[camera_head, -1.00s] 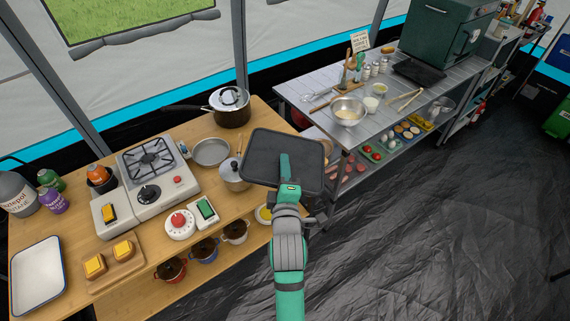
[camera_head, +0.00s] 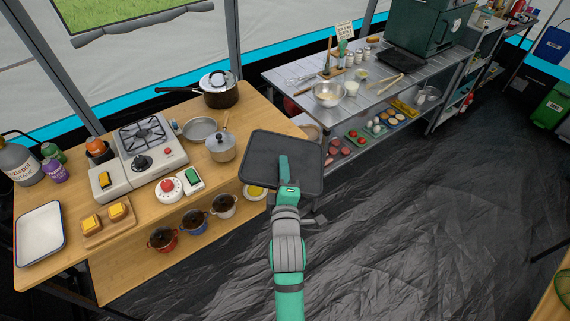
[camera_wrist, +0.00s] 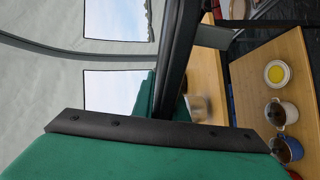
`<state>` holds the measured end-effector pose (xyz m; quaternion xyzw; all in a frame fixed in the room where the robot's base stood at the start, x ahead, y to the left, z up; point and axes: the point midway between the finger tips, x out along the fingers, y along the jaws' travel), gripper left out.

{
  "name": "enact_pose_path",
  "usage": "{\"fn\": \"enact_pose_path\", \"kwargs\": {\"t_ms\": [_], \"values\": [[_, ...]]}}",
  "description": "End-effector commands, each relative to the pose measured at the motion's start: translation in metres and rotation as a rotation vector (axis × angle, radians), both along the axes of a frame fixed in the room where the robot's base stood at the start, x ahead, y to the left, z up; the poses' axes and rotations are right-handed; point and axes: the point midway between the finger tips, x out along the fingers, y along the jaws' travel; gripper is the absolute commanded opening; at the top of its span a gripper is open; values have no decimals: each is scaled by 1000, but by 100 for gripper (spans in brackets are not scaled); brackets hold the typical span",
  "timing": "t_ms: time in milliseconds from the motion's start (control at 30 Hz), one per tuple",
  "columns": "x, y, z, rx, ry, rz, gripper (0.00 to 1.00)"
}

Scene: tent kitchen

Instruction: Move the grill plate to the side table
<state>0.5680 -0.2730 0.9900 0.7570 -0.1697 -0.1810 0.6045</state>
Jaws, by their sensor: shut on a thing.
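The grill plate (camera_head: 268,158) is a dark grey, flat, rounded rectangle with a raised rim. My gripper (camera_head: 287,185) is shut on its near edge and holds it in the air, in front of the right end of the wooden table. In the wrist view, a dark bar above a green part of my gripper fills the bottom. A metal table (camera_head: 300,82) with a bowl and utensils stands at the back. A second wooden surface (camera_head: 548,300) shows at the lower right edge; I cannot tell which one is the side table.
The wooden table (camera_head: 130,240) at left holds a gas stove (camera_head: 144,145), a black pot (camera_head: 219,92), a pan (camera_head: 200,128), a small pot (camera_head: 221,148) and a white tray (camera_head: 40,235). Small pots stand on its lower shelf. The dark floor (camera_head: 420,220) at right is clear.

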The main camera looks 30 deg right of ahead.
Motion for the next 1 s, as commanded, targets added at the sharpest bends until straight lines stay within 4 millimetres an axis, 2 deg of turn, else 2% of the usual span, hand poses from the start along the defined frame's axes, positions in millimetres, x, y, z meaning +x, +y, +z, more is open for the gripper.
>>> {"fn": "enact_pose_path", "kwargs": {"t_ms": [267, 467, 567, 1000], "values": [[-2, 31, -37, 1, 0, 55, 0], [-4, 63, -79, 1, 3, 114, 0], [-7, 87, -109, 1, 5, 158, 0], [-17, 209, -272, 1, 3, 380, 0]]}}
